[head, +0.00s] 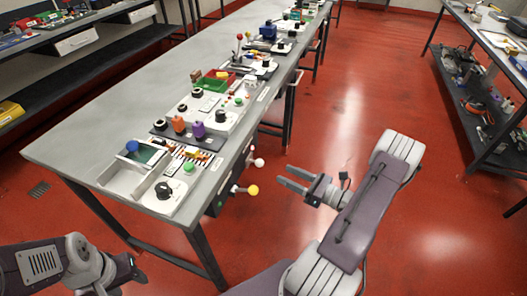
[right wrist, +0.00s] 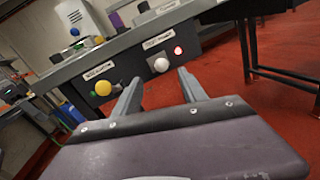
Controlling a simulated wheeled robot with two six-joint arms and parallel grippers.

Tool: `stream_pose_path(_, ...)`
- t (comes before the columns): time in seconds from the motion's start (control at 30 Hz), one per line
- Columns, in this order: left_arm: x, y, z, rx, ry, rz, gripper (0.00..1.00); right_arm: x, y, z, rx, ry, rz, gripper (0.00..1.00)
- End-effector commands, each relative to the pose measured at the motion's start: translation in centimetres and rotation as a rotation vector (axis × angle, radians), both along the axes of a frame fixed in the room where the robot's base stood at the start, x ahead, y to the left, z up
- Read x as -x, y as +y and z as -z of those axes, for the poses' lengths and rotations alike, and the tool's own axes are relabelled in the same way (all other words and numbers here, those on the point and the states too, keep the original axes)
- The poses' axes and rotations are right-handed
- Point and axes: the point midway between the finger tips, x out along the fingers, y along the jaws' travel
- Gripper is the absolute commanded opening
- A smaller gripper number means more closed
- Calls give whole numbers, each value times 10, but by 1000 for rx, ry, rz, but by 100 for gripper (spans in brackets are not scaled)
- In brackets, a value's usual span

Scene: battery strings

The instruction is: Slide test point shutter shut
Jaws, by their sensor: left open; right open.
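Two ball-ended handles stick out from the dark box under the table's right edge: a white knob (head: 258,162) and a yellow knob (head: 253,190). In the right wrist view the white knob (right wrist: 160,64) is beside a lit red lamp (right wrist: 178,50), and the yellow knob (right wrist: 103,88) is further left. Each has a small label above it, too blurred to read, so I cannot tell which works the shutter. My right gripper (head: 282,177) is open and empty, right of the knobs and apart from them; its fingers (right wrist: 158,80) point toward the white knob. My left arm shows, but its fingers do not.
The long grey table (head: 90,145) carries battery modules and panels along its right side, with a blue cylinder (head: 132,146) near the front. A shelf rack (head: 480,110) stands at the right. The red floor around my right arm is clear.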

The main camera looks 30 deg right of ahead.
Motion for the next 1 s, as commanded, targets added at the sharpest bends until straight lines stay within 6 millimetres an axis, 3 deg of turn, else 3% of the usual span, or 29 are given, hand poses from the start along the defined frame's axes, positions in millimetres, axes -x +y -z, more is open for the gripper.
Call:
stream_pose_path(0.17,0,0,4,0,0,0,49,-11,7,3,1,0,-6,50)
stream_pose_path(0.53,0,0,9,0,0,0,49,-72,42,2,2,0,-7,50)
stream_pose_path(0.87,0,0,9,0,0,0,49,-80,45,2,2,0,-3,50)
stream_pose_path(0.9,0,0,9,0,0,0,49,-80,45,2,2,0,-3,47)
stream_pose_path(1.0,0,0,9,0,0,0,49,-80,45,2,2,0,-3,19)
